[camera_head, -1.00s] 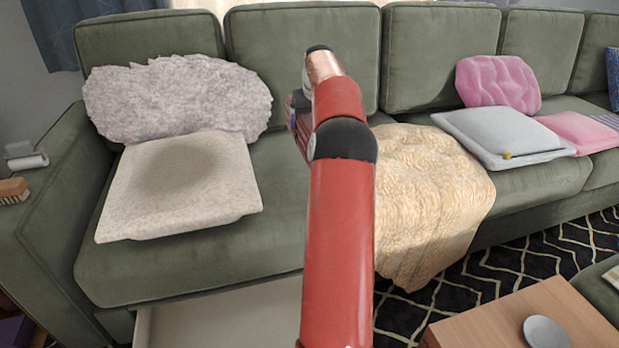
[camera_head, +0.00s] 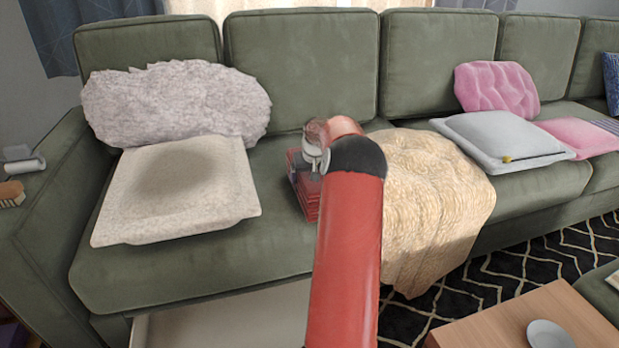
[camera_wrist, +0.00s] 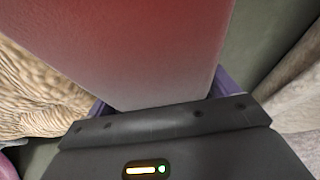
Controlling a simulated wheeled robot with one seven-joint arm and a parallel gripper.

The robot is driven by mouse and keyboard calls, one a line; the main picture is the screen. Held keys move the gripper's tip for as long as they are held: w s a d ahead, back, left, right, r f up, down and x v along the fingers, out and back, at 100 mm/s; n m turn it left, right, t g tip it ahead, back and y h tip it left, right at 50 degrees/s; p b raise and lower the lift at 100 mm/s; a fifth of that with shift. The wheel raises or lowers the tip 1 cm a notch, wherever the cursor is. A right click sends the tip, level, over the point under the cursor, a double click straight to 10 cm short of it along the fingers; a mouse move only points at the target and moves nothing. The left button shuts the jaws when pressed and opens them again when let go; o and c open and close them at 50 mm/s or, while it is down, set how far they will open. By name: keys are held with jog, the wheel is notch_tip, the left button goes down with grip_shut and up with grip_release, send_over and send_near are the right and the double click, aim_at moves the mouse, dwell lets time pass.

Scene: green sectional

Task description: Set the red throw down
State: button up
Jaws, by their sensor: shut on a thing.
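The red throw (camera_head: 304,188) shows as a folded red bundle at the left side of my arm in the head view, low over or on the green seat between the beige cushion and the cream blanket. I cannot tell whether it touches the seat. In the wrist view the red throw (camera_wrist: 135,45) fills the upper middle, between the purple-edged fingers of my gripper (camera_wrist: 160,98). My gripper is shut on it. In the head view my arm hides the fingers and part of the throw.
The green sofa (camera_head: 190,270) has a beige cushion (camera_head: 175,190) and a fluffy grey cushion (camera_head: 175,100) to the left. A cream blanket (camera_head: 435,200) drapes over the seat on the right. Some bare seat lies left of the throw. A wooden table (camera_head: 500,325) stands front right.

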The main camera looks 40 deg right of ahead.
jog(key=shift+f, duration=0.3)
jog(key=o, duration=1.1)
jog(key=shift+f, duration=0.15)
